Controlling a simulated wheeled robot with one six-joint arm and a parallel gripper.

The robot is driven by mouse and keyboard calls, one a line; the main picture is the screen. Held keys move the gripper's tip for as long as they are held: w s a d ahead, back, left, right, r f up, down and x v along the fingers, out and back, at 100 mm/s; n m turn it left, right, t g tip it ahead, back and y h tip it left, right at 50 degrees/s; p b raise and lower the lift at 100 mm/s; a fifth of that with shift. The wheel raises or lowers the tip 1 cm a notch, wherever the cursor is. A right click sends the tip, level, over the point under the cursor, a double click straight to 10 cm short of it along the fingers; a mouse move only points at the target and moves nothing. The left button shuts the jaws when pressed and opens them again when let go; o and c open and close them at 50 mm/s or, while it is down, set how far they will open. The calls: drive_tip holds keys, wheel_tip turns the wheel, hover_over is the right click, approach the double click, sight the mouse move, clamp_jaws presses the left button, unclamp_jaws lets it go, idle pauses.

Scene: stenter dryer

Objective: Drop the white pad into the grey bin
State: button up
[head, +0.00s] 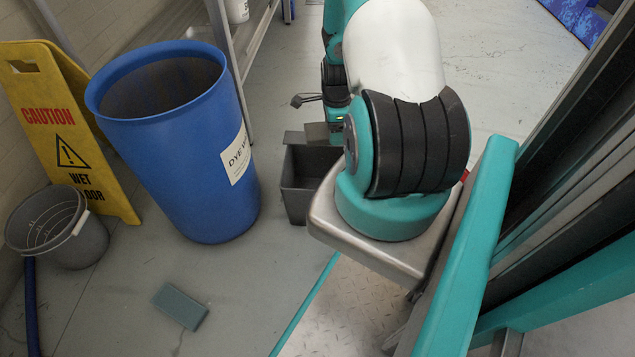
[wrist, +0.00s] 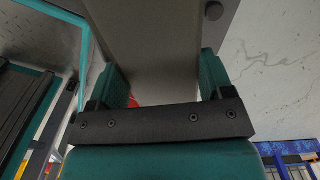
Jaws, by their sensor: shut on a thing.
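The grey bin (head: 296,203) is a dark, open, rectangular bin on the floor. My arm hides its right side. The gripper's fingers are hard to make out in the head view.
A large blue drum (head: 200,190) stands close left of the bin. Farther left are a yellow caution sign (head: 62,120) and a grey bucket (head: 75,245). A blue-grey block (head: 181,305) lies on the floor. A metal rack (head: 250,40) stands behind; the front floor is mostly clear.

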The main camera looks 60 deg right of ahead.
drive_tip(key=f+b, duration=0.3)
drive_tip(key=f, duration=0.1)
drive_tip(key=f+b, duration=0.1)
drive_tip(key=b, duration=0.1)
drive_tip(key=shift+w+a+f+b, duration=0.2)
drive_tip(key=shift+a+f+b, duration=0.1)
drive_tip(key=shift+f, duration=0.1)
drive_tip(key=o, duration=1)
drive_tip(key=shift+o, duration=0.2)
wheel_tip(320, 180, up, 18)
drive_tip(key=p, duration=0.8)
drive_tip(key=shift+f, duration=0.2)
